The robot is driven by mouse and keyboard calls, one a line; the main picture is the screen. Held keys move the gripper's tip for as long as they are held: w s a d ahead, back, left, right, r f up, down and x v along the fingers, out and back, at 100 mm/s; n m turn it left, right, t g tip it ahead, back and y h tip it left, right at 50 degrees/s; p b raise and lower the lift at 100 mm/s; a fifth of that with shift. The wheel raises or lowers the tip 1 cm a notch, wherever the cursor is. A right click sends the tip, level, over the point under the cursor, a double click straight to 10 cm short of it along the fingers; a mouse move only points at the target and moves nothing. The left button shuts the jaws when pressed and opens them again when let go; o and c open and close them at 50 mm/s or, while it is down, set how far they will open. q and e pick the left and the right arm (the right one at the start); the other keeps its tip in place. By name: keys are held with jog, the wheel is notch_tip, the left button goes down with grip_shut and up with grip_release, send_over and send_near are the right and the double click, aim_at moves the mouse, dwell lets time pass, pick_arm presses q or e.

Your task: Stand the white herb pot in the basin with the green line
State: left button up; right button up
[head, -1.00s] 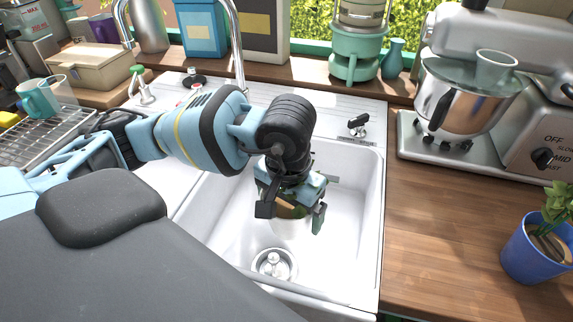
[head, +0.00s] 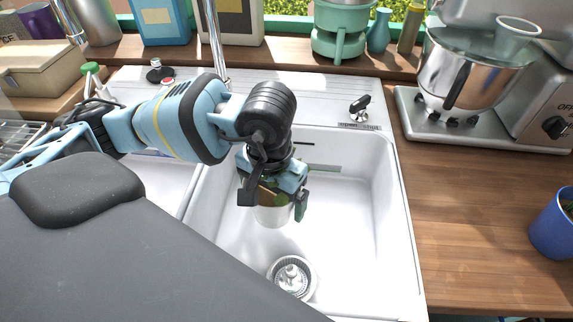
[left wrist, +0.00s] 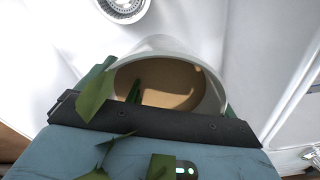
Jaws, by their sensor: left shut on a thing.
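The white herb pot (head: 272,216) is held upright, or nearly so, inside the outline of the right-hand basin (head: 345,225). My left gripper (head: 274,200) is shut on it from above, fingers at its sides. In the left wrist view the pot's white rim (left wrist: 218,84), brown soil and green leaves (left wrist: 95,95) show between the fingers. I cannot tell whether its bottom touches the basin floor. Part of a left-hand basin (head: 155,172) shows behind my arm. My right gripper is out of view.
A drain (head: 291,276) lies in the basin floor, in front of the pot. A tap (head: 213,40) rises behind the sink. A stand mixer (head: 470,90) and a blue plant pot (head: 553,228) stand on the right counter. The right basin's right side is clear.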

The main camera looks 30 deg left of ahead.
pick_arm(q)
jog(key=shift+w+a, duration=0.1)
jog(key=shift+a, duration=0.05)
jog(key=shift+w+n, duration=0.35)
jog(key=shift+n, duration=0.05)
jog(key=w+a+f+n, duration=0.1)
jog(key=w+f+n, duration=0.1)
jog(key=w+n, duration=0.6)
jog(key=n, duration=0.5)
jog(key=shift+f, duration=0.25)
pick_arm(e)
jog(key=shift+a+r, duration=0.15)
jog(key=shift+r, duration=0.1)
